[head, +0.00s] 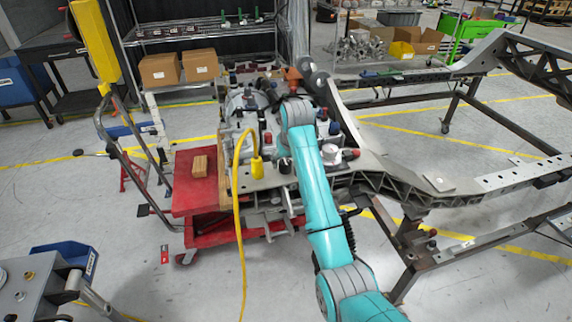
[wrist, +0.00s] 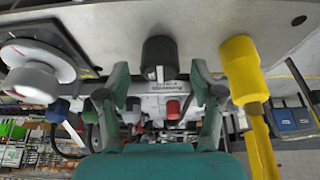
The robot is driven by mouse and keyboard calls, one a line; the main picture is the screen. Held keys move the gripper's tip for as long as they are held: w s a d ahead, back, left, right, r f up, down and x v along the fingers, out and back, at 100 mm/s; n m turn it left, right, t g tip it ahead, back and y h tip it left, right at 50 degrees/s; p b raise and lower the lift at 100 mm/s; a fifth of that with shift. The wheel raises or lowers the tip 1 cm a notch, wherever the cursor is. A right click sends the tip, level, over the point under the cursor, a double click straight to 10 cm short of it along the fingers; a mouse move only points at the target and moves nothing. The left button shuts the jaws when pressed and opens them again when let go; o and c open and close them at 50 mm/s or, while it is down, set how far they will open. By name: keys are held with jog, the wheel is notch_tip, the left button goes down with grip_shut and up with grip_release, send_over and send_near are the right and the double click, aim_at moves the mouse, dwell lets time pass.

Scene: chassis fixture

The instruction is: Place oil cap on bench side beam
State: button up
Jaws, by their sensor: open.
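A black cap, which appears to be the oil cap (wrist: 160,57), stands on the light grey beam plate (wrist: 215,16) in the wrist view. In the head view, a black cap (head: 285,166) sits on the beam (head: 375,166), just right of a yellow plug (head: 257,168). My gripper (wrist: 160,80) is open in the wrist view, which looks upside down. Its two green fingers spread to either side of the black cap, without visible contact. My teal arm hides the gripper in the head view.
In the wrist view, the yellow plug (wrist: 240,68) with its cable stands right of the fingers, and a white round part (wrist: 32,80) stands left. An engine (head: 250,112) is close behind. A red cart (head: 193,182) carries a wooden block (head: 200,162).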

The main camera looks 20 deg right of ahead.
jog(key=v, duration=0.9)
jog(key=shift+r, duration=0.3)
jog(key=shift+s, duration=0.1)
